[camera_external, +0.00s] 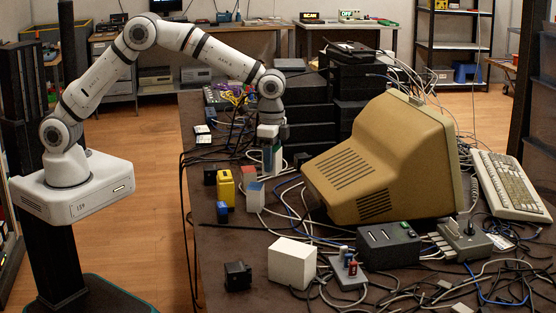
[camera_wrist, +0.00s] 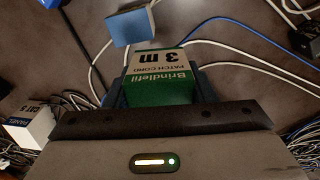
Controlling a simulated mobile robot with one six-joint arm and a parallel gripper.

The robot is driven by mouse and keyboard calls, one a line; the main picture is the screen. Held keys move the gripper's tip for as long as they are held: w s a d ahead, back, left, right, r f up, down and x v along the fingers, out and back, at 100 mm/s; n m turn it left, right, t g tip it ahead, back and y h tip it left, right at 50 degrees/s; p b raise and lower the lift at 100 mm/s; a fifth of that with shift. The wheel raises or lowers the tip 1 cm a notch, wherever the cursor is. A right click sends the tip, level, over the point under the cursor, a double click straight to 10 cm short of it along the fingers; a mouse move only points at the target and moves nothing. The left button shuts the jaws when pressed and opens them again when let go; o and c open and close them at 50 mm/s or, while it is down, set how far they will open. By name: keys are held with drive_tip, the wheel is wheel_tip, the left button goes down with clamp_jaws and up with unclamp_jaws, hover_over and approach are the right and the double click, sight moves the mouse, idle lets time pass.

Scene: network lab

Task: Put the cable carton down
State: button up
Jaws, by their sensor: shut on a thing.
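The cable carton (camera_external: 272,158) is a small upright green and white box. In the wrist view its printed end (camera_wrist: 160,76) reads "Brindlefil patch cord 3 m". My gripper (camera_external: 271,138) points down above the dark table and is shut on the carton; in the wrist view the dark fingers flank it. The carton's lower end is near the table (camera_external: 215,255) among cables; I cannot tell whether it touches.
A beige monitor (camera_external: 385,165) is close on the right, with stacked black units (camera_external: 300,120) behind. Loose cables cross the table. The front left of the table is mostly bare.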

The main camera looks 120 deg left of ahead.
drive_tip(key=w+d+m, duration=0.1)
drive_tip(key=w+d, duration=0.3)
drive_tip(key=d, duration=0.3)
drive_tip(key=w+d+m, duration=0.2)
drive_tip(key=w+d, duration=0.1)
drive_tip(key=d, duration=0.4)
wheel_tip(320, 180, down, 6)
drive_tip(key=shift+w+d+r, duration=0.1)
drive_tip(key=shift+w+d, duration=0.05)
drive_tip(key=shift+f, duration=2.05)
drive_tip(key=shift+f, duration=0.1)
drive_tip(key=o, duration=1.1)
drive_tip(key=shift+c, duration=0.2)
